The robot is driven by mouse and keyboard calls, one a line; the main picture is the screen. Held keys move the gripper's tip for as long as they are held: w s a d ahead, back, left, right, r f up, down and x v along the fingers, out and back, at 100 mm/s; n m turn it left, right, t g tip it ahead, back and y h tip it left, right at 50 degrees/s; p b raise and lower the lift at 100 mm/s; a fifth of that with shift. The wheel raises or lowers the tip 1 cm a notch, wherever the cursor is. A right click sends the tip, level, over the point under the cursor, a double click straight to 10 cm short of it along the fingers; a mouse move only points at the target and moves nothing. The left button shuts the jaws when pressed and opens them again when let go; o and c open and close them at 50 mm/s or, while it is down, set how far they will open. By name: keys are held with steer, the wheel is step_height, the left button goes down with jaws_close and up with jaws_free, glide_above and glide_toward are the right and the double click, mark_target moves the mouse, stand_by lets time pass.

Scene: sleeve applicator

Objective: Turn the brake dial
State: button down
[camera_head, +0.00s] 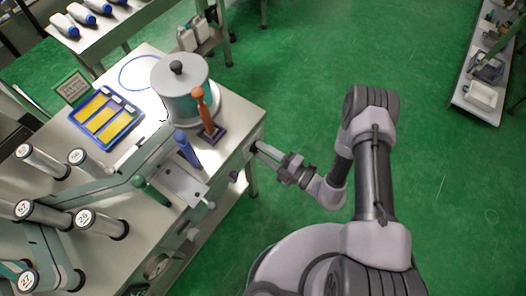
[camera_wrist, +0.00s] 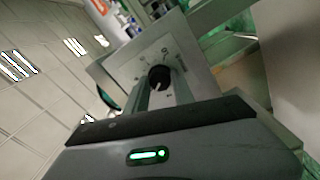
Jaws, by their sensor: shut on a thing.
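The brake dial (camera_wrist: 158,77) is a black round knob with a white mark on a pale, marked panel (camera_wrist: 184,62) in the wrist view. My gripper (camera_head: 261,150) reaches the front side of the machine table (camera_head: 226,152) in the head view. Its fingers (camera_wrist: 161,93) are shut on the dial in the wrist view. In the head view the dial is mostly hidden at the fingertips.
Several numbered rollers (camera_head: 47,213) stick up at the left. The green floor (camera_head: 292,80) beyond my arm is clear.

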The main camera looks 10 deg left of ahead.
steer(key=m, duration=0.4)
steer(key=shift+f+b, duration=0.1)
steer(key=shift+b, duration=0.2)
steer(key=shift+m, duration=2)
steer(key=c, duration=1.1)
jaws_free()
steer(key=shift+o, duration=0.2)
steer(key=p+v, duration=0.3)
steer(key=v, duration=1.4)
steer(key=shift+s+d, duration=0.2)
